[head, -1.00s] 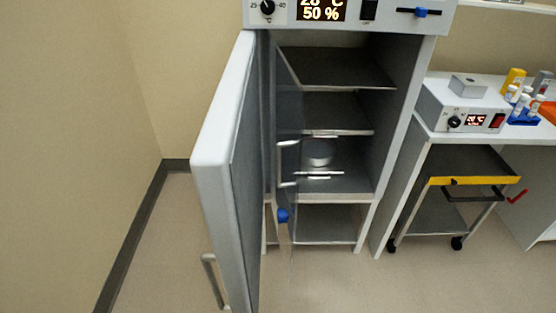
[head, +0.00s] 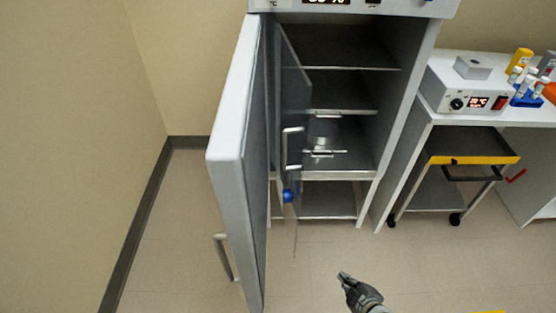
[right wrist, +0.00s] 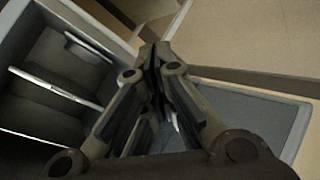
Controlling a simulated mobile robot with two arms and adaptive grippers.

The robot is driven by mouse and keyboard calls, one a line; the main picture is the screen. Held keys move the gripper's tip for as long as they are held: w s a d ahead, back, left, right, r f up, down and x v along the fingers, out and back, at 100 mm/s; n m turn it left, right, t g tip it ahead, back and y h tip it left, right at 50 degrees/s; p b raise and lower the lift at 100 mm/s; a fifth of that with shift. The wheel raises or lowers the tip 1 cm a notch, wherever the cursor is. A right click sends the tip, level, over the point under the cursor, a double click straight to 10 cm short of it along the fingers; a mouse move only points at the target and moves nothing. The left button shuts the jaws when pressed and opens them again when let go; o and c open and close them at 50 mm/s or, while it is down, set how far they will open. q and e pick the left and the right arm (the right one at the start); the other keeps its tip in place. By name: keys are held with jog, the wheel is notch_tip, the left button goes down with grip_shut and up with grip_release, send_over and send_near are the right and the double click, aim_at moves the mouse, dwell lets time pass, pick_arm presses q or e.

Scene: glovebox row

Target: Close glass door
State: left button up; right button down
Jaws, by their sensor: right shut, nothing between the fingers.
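The glass door (head: 292,110) stands swung open on the left side of the incubator, inside the thick outer door. It is transparent and has a metal bar handle (head: 291,148) and a blue knob (head: 288,196) low on its free edge. The thick outer door (head: 226,170) is also wide open, further left. My right gripper (head: 344,278) is in the lower middle of the head view, in front of the incubator and apart from the glass door. Its fingers are together and empty; they also show in the right wrist view (right wrist: 154,57). My left gripper is not in view.
The incubator cabinet (head: 405,100) has shelves, with a pale round dish (head: 322,140) on one. A bench (head: 485,105) with a heater box stands to the right, above a wheeled cart (head: 450,160). The floor in front of the incubator is clear.

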jog(key=w+a+r+n+t+y+p, duration=0.1)
jog(key=w+a+r+n+y, duration=0.15)
jog(key=r, duration=0.55)
jog(key=w+a+r+n+t+y+p, duration=0.1)
jog(key=w+a+r+n+t, duration=0.2)
jog(key=r, duration=0.6)
jog(key=s+a+r+n+y+p, duration=0.1)
jog(key=a+r+n+y, duration=0.3)
jog(key=r, duration=0.7)
jog(key=s+a+r+n+y+p, duration=0.15)
jog(key=a+r+n, duration=0.35)
jog(key=r, duration=0.5)
jog(key=w+a+m+p, duration=0.1)
jog(key=w+a+p, duration=0.1)
jog(key=w+a, duration=0.5)
jog(key=shift+w+a, duration=0.15)
jog(key=shift+w, duration=0.5)
jog(key=shift+f, duration=0.1)
